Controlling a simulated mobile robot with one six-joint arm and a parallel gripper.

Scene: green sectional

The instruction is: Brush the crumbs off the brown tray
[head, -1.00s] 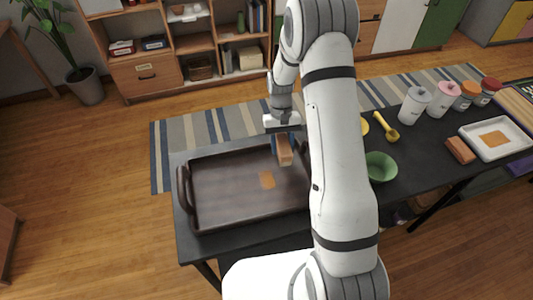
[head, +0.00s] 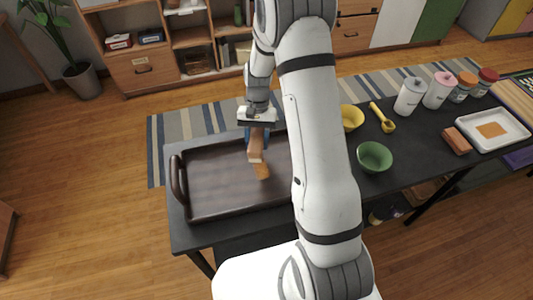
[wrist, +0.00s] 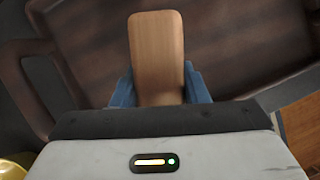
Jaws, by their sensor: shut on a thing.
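The brown tray (head: 215,185) lies on the dark table, its right part hidden behind my arm. An orange-brown patch of crumbs (head: 262,172) is on the tray floor, right of its middle. My gripper (head: 257,132) is over the far part of the tray, its blue fingers shut on a tan wooden brush (head: 255,150). The brush hangs down with its lower end right beside the crumb patch; I cannot tell whether it touches the tray. In the wrist view the brush (wrist: 157,50) sits between the blue fingers, with the tray behind it. Its bristles are not visible there.
Right of my arm are a yellow bowl (head: 352,118), a yellow scoop (head: 383,119) and a green bowl (head: 374,156). Farther right are several lidded canisters (head: 437,91), a brown block (head: 456,141) and a white tray (head: 507,128) with an orange patch.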

